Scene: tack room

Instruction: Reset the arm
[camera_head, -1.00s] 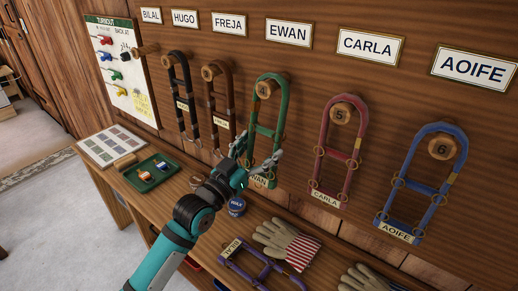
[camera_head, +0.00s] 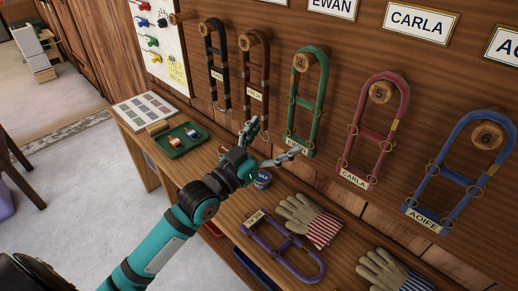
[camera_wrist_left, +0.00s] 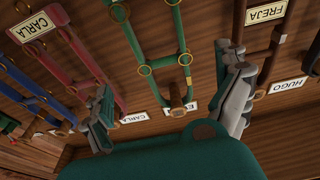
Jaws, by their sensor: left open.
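My left gripper (camera_head: 273,142) is open and empty, above the bench and just left of the lower end of the green halter (camera_head: 320,88). The green halter hangs on peg 4 on the wood wall. In the left wrist view, the spread fingers of the gripper (camera_wrist_left: 170,102) show with the green halter (camera_wrist_left: 182,32) between them in the picture, apart from them. My right gripper is not in view.
Dark, brown, red (camera_head: 405,98) and blue (camera_head: 482,130) halters hang along the wall. The bench (camera_head: 225,215) holds a green tray (camera_head: 171,149), a blue tin (camera_head: 263,177), gloves (camera_head: 303,215) and a purple halter (camera_head: 300,265). Open floor (camera_head: 80,200) lies to the left.

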